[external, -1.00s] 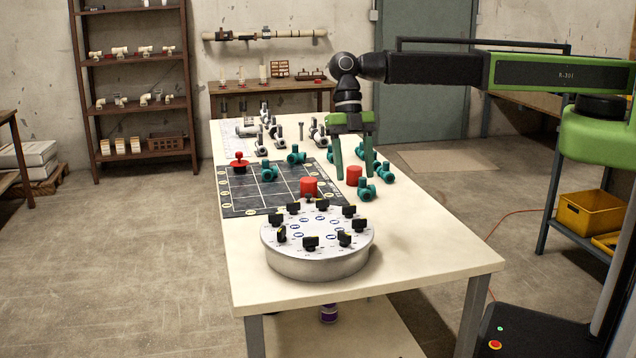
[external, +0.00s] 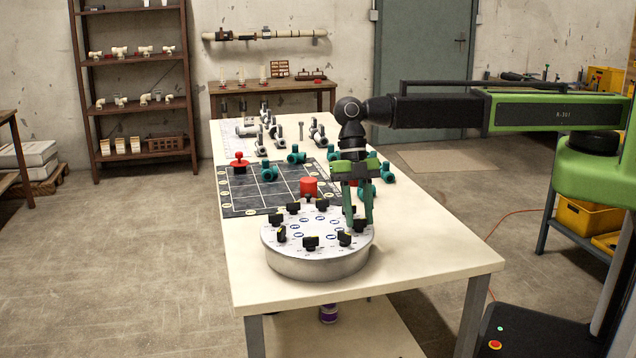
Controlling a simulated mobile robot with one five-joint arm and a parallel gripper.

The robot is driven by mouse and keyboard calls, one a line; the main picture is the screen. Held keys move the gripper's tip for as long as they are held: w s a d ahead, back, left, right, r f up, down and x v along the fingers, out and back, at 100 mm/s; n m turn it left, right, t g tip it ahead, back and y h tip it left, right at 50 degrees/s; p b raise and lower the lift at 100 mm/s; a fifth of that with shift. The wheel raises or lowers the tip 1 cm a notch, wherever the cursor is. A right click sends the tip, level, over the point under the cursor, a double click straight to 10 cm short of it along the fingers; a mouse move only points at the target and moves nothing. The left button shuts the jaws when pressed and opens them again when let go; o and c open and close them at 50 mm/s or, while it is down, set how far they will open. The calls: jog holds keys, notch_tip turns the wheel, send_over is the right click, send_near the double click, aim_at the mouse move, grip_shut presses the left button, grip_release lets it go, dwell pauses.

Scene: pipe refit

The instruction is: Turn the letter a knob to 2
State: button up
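A round silver dial panel (external: 318,263) sits near the front of the white table. Several black knobs with yellow marks stand in a ring on its top, among them one at the front (external: 311,242) and one at the left (external: 281,234). The letters and numbers are too small to read, so I cannot tell which knob is a. My gripper (external: 358,222) points down at the panel's right side, its green fingers apart on either side of the right-hand knob (external: 361,225). I cannot tell whether they touch it. The fingers partly hide the back right knob.
Behind the panel lies a dark grid board (external: 250,198) with a red cylinder (external: 308,187) and a red-topped piece (external: 239,162). Teal pipe fittings (external: 297,155) and grey fittings stand farther back. The table's front right corner (external: 450,265) is clear.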

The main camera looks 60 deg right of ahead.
grip_shut()
jog(key=shift+d+m, duration=0.1)
jog(key=shift+m, duration=0.2)
jog(key=m, duration=0.1)
jog(key=m+t, duration=0.1)
jog(key=m, duration=0.1)
jog(key=m+y, duration=0.1)
jog(key=shift+s+d+t, duration=0.1)
jog(key=shift+s+t, duration=0.15)
jog(key=shift+t, duration=0.05)
jog(key=m+t, duration=0.1)
jog(key=m, duration=0.2)
jog(key=m+t, duration=0.1)
jog(key=m, duration=0.2)
jog(key=shift+s+m, duration=0.15)
jog(key=shift+m, duration=0.15)
jog(key=m+t, duration=0.1)
jog(key=m, duration=0.2)
jog(key=m+t+h, duration=0.1)
jog(key=m, duration=0.2)
jog(key=shift+s+t, duration=0.1)
jog(key=shift+t, duration=0.2)
jog(key=m, duration=0.2)
jog(key=m+h, duration=0.1)
jog(key=m, duration=0.1)
jog(key=m+t+h, duration=0.1)
jog(key=m, duration=0.1)
jog(key=shift+a, duration=0.3)
jog(key=shift+m, duration=0.4)
jog(key=shift+s, duration=0.1)
